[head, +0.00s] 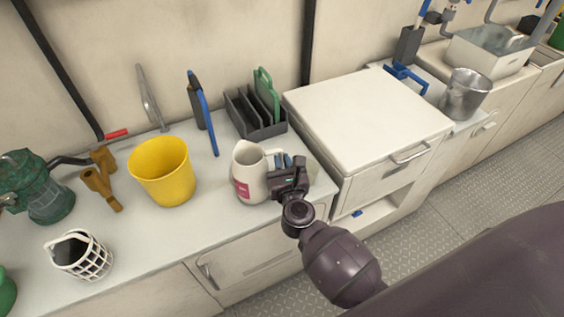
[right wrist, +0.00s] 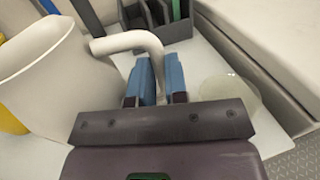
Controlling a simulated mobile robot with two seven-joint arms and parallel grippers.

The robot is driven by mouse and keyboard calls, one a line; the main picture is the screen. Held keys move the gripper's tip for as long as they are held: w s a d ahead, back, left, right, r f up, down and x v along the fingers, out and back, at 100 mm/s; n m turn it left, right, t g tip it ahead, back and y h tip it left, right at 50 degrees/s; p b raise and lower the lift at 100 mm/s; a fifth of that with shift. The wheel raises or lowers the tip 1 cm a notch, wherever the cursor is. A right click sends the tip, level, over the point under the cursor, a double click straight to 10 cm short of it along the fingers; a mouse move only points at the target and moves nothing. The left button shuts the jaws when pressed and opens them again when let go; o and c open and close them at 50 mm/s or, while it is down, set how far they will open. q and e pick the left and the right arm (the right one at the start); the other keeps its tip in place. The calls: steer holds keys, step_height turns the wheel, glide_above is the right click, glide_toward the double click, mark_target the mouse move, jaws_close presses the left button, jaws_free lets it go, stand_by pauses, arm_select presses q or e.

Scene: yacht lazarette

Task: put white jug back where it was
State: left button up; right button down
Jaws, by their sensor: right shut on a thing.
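The white jug (head: 249,172), with a pink label, is upright at the front of the counter, right of the yellow bucket. In the right wrist view the jug (right wrist: 45,80) fills the left side, and its handle reaches toward the fingers. My right gripper (head: 284,163) is shut on the jug's handle; its blue fingers also show in the right wrist view (right wrist: 157,82). I cannot tell whether the jug's base touches the counter. A pale round patch (right wrist: 230,92) lies on the counter right of the gripper. My left gripper is not in view.
A yellow bucket (head: 161,172) stands left of the jug. A dark slotted rack (head: 243,118) with a green board is behind it. A raised white cabinet (head: 365,112) borders the counter on the right. A white lattice holder (head: 85,258) is at front left.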

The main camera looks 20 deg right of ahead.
steer(key=c, duration=1.1)
jaws_free()
steer(key=shift+f, duration=0.15)
steer(key=shift+c, duration=0.2)
steer(key=shift+r, duration=0.2)
steer(key=s+a+n+y, duration=0.2)
steer(key=s+n+y, duration=0.3)
steer(key=s+n, duration=1.1)
steer(key=s+d+f+n+g, duration=0.3)
steer(key=s+f+n, duration=0.2)
steer(key=n, duration=0.7)
steer(key=s+d+f+n+g+h, duration=0.1)
steer(key=s+d+f+n+g, duration=0.3)
steer(key=n, duration=0.8)
steer(key=shift+s+d+f, duration=0.15)
steer(key=shift+s+f, duration=0.25)
steer(key=shift+s, duration=0.5)
